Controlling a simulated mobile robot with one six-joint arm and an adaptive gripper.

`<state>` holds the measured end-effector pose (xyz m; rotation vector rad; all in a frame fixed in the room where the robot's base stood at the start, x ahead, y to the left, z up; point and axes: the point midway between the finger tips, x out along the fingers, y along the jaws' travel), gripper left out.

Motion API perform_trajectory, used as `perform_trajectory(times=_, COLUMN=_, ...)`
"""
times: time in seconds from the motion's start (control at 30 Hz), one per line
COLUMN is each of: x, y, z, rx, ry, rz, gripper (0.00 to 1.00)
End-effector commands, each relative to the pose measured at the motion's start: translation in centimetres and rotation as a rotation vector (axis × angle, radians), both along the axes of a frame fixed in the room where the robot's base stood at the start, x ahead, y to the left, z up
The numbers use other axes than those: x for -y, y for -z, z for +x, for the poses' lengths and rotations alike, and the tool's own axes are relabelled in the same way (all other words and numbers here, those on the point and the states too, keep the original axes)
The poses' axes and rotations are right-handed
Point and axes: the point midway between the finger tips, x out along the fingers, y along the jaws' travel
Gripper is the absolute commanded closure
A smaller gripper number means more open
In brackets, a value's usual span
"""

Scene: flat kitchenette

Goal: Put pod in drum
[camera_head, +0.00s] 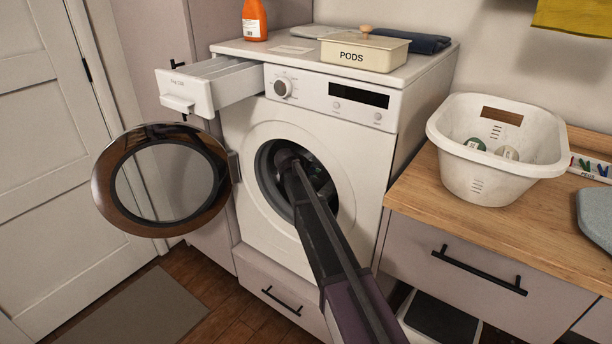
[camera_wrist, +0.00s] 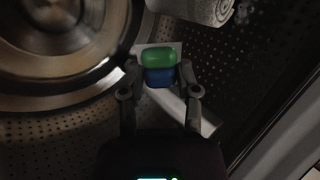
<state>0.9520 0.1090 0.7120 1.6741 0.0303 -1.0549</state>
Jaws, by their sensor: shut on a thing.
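The pod (camera_wrist: 158,58), green above and blue below, is held between the fingertips of my gripper (camera_wrist: 159,76) in the wrist view. My gripper is shut on it, inside the perforated metal drum (camera_wrist: 58,128). In the head view the washer door (camera_head: 163,180) stands open to the left, and my arm reaches through the round opening into the drum (camera_head: 268,175). My gripper's tips and the pod cannot be made out in the head view. A pale flat surface lies behind the pod, and I cannot tell whether the pod touches it.
A rolled grey cloth (camera_wrist: 205,10) is in the drum near the pod. The detergent drawer (camera_head: 205,82) is pulled out above the door. A pods box (camera_head: 364,50) and an orange bottle (camera_head: 254,20) stand on the washer. A white basket (camera_head: 497,150) sits on the right counter.

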Motion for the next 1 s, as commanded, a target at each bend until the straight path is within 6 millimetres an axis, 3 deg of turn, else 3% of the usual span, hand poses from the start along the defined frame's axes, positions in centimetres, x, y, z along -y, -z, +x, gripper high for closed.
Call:
perform_trajectory(times=0.3, x=1.4, y=0.5, z=1.9, rx=0.000, ry=-0.001, rz=0.001, gripper=0.78)
perform_trajectory(times=0.77, x=1.7, y=0.6, z=2.3, rx=0.000, ry=-0.001, rz=0.000, gripper=0.78)
perform_trajectory(times=0.8, x=1.7, y=0.6, z=2.3, rx=0.000, ry=-0.001, rz=0.000, gripper=0.56)
perform_trajectory(times=0.9, x=1.7, y=0.6, z=2.3, rx=0.000, ry=-0.001, rz=0.000, gripper=0.26)
perform_trajectory(times=0.93, x=1.7, y=0.6, z=2.3, rx=0.000, ry=-0.001, rz=0.000, gripper=0.18)
perform_trajectory(times=1.0, x=1.7, y=0.6, z=2.3, rx=0.000, ry=-0.001, rz=0.000, gripper=0.18)
